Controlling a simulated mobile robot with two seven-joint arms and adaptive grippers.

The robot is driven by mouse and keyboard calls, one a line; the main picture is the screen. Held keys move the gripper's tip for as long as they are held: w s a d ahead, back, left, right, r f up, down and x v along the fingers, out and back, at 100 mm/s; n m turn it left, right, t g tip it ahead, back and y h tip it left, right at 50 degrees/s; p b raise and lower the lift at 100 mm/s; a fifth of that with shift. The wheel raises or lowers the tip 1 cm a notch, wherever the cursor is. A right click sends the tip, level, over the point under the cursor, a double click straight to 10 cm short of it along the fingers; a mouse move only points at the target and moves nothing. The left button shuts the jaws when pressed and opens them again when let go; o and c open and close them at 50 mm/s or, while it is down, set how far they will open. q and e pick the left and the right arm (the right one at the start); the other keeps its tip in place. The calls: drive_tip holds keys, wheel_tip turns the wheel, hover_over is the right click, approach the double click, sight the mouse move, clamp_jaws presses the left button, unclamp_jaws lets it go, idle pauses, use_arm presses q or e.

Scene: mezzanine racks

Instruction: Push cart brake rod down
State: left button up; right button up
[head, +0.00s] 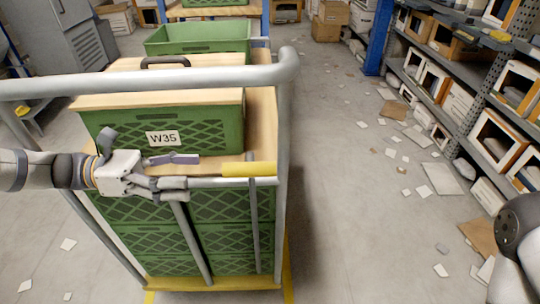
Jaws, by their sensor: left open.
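The cart (274,110) stands before me with a thick grey handle rail across its near side. A yellow bar (248,169) lies along its near edge, just above a thin grey crossbar. Grey rods run down the cart's near face from there; I cannot tell for sure which part is the brake rod. My left gripper (180,171) reaches in from the left below the handle rail. Its fingers are spread and empty, pointing right, a short way left of the yellow bar. It partly hides the crossbar's left end. My right gripper is out of view.
A green crate labelled W35 (200,130) with a wooden lid sits on the cart, above more green crates. Another green crate (190,46) is behind. Shelving with boxes (440,85) lines the right.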

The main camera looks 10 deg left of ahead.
sight(241, 165)
use_arm(q)
drive_tip(key=shift+h, duration=0.3)
drive_tip(key=x, duration=0.3)
drive_tip(key=r+x, duration=0.1)
drive_tip(key=x, duration=0.6)
drive_tip(key=shift+w+d+r, duration=0.15)
drive_tip(key=shift+w+d, duration=0.05)
drive_tip(key=shift+d, duration=0.15)
clamp_jaws()
wheel_tip(241, 165, down, 6)
drive_tip(key=b, duration=0.2)
drive_tip(key=shift+s+r+b, duration=0.1)
drive_tip(key=shift+s+b, duration=0.05)
drive_tip(key=shift+b, duration=0.15)
unclamp_jaws()
drive_tip(key=shift+r, duration=0.1)
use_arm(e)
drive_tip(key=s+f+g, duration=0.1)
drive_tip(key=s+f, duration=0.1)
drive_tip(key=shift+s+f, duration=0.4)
